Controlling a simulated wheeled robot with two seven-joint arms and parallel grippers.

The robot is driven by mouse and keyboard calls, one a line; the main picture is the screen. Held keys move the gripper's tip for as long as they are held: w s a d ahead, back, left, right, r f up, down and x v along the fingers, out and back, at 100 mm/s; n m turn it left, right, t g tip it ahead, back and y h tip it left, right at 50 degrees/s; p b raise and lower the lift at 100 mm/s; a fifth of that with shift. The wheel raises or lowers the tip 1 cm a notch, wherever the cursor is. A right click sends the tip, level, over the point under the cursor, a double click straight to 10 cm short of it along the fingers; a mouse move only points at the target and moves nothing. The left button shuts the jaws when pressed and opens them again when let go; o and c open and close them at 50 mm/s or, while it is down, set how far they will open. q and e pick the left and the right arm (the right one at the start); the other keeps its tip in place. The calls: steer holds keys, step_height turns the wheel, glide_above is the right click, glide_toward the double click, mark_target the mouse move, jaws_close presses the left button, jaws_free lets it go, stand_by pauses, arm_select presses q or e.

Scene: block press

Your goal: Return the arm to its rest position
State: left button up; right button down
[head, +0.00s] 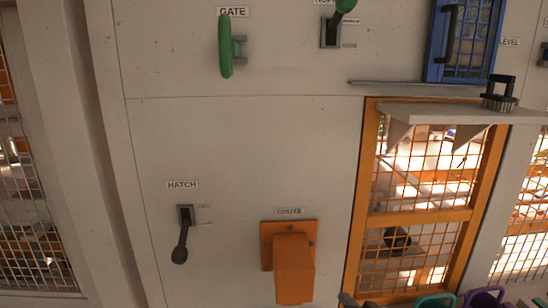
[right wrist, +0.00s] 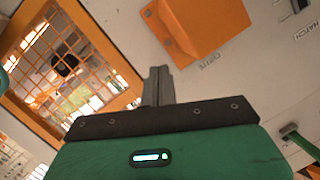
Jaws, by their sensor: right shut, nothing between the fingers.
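My right gripper (right wrist: 159,73) shows in the right wrist view with its two grey fingers together and nothing between them. Its dark mount and green housing (right wrist: 160,155) fill the bottom of that view. The orange chute (right wrist: 198,25) lies beyond the fingers, up and to the right. The orange-framed mesh window (right wrist: 62,62) lies to the left. In the head view a small dark part, perhaps my right gripper's tip, shows at the bottom edge, below and right of the chute (head: 294,262); most of it is out of frame. My left gripper is in neither view.
The pale wall panel carries a green gate handle (head: 225,46), a green-knobbed lever (head: 345,6) and a dark hatch lever (head: 181,240) pointing down. A grey shelf (head: 450,113) juts out before the mesh window, bearing a dark knobbed object (head: 499,95). A blue door (head: 465,40) stands above.

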steer(key=s+d+f+n+g+h, duration=0.15)
steer(key=s+f+g, duration=0.35)
steer(key=s, duration=0.5)
steer(key=s+d+f+n+g+h, duration=0.1)
steer(key=s+d+f+n+g, duration=0.15)
steer(key=s+f, duration=0.65)
steer(key=s+d+f+n+g+h, duration=0.15)
steer(key=s+f+g, duration=0.25)
steer(key=s, duration=0.8)
step_height(320, 180, down, 31)
steer(key=g, duration=0.2)
steer(key=s+d+f, duration=0.1)
steer(key=s+f, duration=0.8)
steer(key=s, duration=0.1)
steer(key=s+d+f, duration=0.2)
steer(key=s+f, duration=0.7)
steer(key=f, duration=0.1)
steer(key=shift+s+d+g, duration=0.3)
steer(key=shift+s+g, duration=0.05)
steer(key=shift+r+m, duration=0.1)
steer(key=shift+m, duration=0.15)
